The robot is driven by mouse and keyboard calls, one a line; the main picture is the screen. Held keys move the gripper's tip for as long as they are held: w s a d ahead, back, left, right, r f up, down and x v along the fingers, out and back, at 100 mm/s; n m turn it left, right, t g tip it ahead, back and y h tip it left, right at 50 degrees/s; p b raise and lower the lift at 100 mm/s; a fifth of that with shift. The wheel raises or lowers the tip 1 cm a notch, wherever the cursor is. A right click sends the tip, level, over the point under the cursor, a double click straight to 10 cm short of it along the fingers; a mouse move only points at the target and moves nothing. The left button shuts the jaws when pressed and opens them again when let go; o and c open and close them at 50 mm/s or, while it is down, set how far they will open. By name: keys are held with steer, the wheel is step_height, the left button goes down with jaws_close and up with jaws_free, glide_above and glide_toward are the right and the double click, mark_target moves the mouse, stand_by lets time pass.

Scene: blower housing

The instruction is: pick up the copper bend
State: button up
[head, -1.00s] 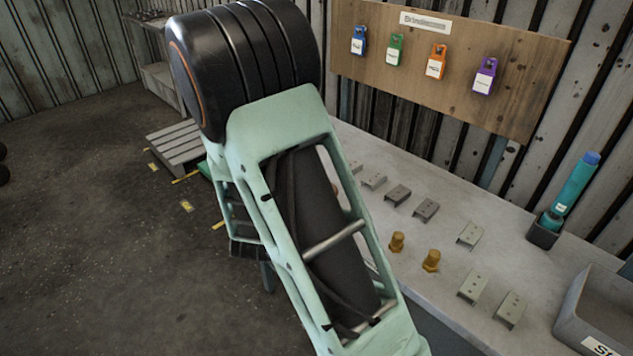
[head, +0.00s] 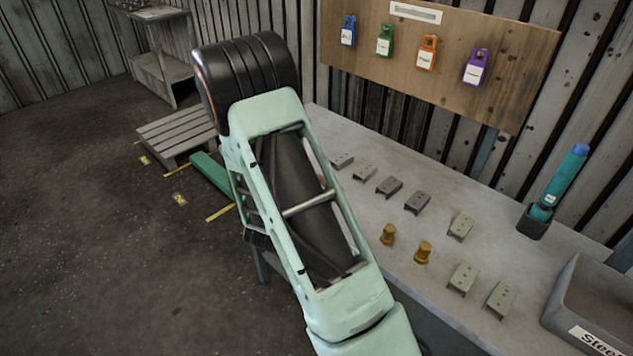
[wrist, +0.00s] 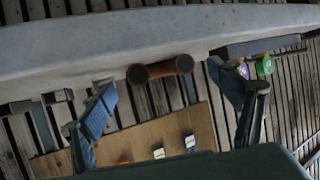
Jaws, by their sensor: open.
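The copper bend (wrist: 160,68) is a short reddish-brown piece with two dark round ends. In the wrist view it shows at the edge of the grey bench top (wrist: 60,48), in the gap between my fingers. My gripper (wrist: 163,84) is open, with one blue finger on each side of the bend; neither appears to touch it. How far the fingertips are from it in depth is hard to tell. In the head view my arm covers the gripper and the bend.
The bench (head: 365,220) carries several grey brackets (head: 417,202), two brass fittings (head: 388,235), a teal bottle (head: 568,175) in a dark holder and a grey bin (head: 590,310). A wooden board (head: 450,65) with coloured tags hangs behind. A pallet (head: 175,137) stands on the floor.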

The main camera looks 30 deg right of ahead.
steer(key=shift+x, duration=1.35)
steer(key=shift+r, duration=0.1)
steer(key=c, duration=1.7)
steer(key=shift+r+p, duration=0.35)
steer(key=shift+r, duration=0.1)
steer(key=r, duration=0.1)
steer(key=r+p, duration=0.2)
steer(key=shift+s+a+r, duration=0.2)
steer(key=shift+s+r, duration=0.1)
steer(key=shift+s, duration=0.05)
steer(key=s+a+r+p, duration=0.4)
steer(key=s+r+p, duration=0.4)
steer(key=s, duration=0.4)
steer(key=shift+s+a+r, duration=0.2)
steer(key=shift+w, duration=0.1)
